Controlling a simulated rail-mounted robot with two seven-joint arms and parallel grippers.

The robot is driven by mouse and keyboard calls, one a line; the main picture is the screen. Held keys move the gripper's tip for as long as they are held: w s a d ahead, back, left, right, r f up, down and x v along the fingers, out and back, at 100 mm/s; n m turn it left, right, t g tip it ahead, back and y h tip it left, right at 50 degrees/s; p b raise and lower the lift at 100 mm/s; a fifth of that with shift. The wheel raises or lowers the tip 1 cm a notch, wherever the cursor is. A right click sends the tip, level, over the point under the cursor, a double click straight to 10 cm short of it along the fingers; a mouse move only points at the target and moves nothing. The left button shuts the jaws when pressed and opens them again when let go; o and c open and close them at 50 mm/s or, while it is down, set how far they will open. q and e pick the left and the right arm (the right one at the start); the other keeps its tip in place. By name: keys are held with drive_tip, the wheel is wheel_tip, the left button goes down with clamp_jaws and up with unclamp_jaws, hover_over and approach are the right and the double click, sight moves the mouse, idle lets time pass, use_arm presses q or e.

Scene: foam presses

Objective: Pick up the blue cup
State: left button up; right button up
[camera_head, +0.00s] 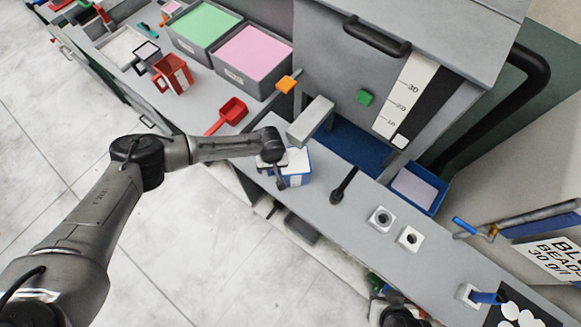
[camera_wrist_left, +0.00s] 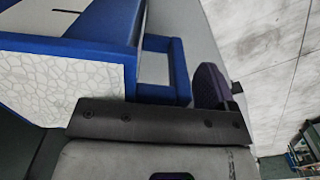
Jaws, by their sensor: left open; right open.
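The blue cup (camera_head: 303,164) is a boxy blue cup with white panels, standing on the grey counter near its front edge. In the left wrist view the cup (camera_wrist_left: 120,45) fills the upper left, with a square blue handle (camera_wrist_left: 183,72) on its side. My left gripper (camera_head: 281,178) is open at the cup and partly covers it in the head view. In the left wrist view a dark finger bar crosses below the cup and handle; I cannot tell whether it touches. My right gripper (camera_head: 398,309) is low at the bottom edge, partly cut off, away from the cup.
Trays with green (camera_head: 207,22) and pink (camera_head: 252,52) contents stand behind. A black-handled tool (camera_head: 343,187) and two white blocks (camera_head: 380,219) are to the right. A press (camera_head: 340,75) stands behind.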

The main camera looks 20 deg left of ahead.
use_arm(q)
drive_tip(key=shift+f, duration=0.2)
drive_tip(key=shift+c, duration=0.2)
drive_tip(key=c, duration=1.1)
drive_tip(key=shift+r, duration=0.1)
